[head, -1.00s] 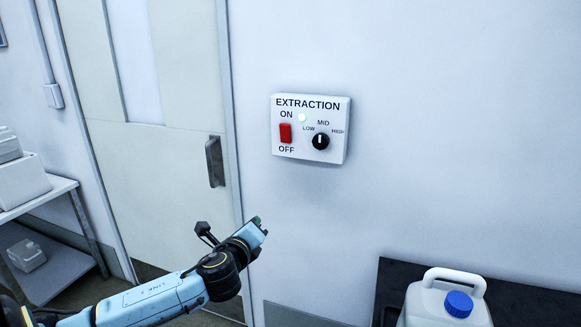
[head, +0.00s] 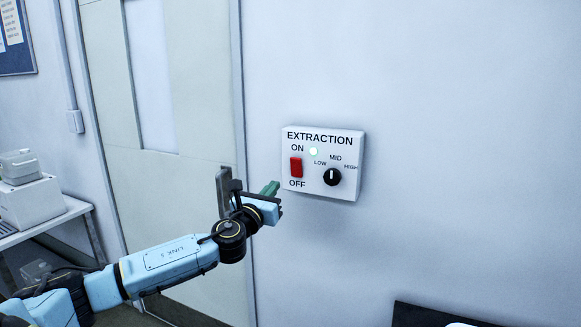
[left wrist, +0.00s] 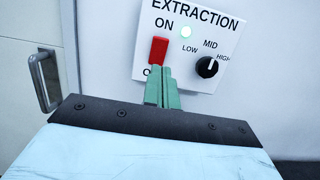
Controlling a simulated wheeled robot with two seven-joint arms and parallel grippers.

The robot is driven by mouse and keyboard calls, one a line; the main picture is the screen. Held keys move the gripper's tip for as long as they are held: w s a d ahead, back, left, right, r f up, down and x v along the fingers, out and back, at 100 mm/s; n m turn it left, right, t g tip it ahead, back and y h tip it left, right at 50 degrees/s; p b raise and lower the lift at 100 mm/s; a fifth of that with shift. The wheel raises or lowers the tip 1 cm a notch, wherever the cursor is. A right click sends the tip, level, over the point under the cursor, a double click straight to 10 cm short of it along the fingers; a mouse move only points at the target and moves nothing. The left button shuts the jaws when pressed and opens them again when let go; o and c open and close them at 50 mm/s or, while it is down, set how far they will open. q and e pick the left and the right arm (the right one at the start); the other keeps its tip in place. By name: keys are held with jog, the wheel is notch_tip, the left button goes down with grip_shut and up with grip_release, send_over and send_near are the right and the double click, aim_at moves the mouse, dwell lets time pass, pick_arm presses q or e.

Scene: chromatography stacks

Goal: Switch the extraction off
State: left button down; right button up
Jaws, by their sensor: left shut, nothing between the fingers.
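The extraction panel (head: 322,190) is a white box on the wall, marked ON above and OFF below a red rocker switch (head: 296,167). A small light (head: 313,151) on it glows pale green-white. A black knob (head: 332,177) on its right has a white mark pointing up, near MID. My left gripper (head: 272,188) is just left of the panel, its green fingers shut and empty. In the left wrist view the fingertips (left wrist: 163,70) overlap the lower end of the red switch (left wrist: 158,50) and partly cover the OFF label. I cannot tell whether they touch it. My right gripper is not in view.
A door with a dark handle (head: 223,190) is behind and left of my left gripper. A bench with white equipment (head: 35,205) stands at the far left. A dark surface edge (head: 425,314) shows at the bottom right. The wall right of the panel is clear.

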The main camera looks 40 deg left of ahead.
pick_arm(q)
send_near(295, 161)
jog(key=x, duration=0.5)
jog(key=shift+w+p, duration=0.15)
jog(key=shift+p, duration=0.15)
jog(key=shift+x, duration=0.8)
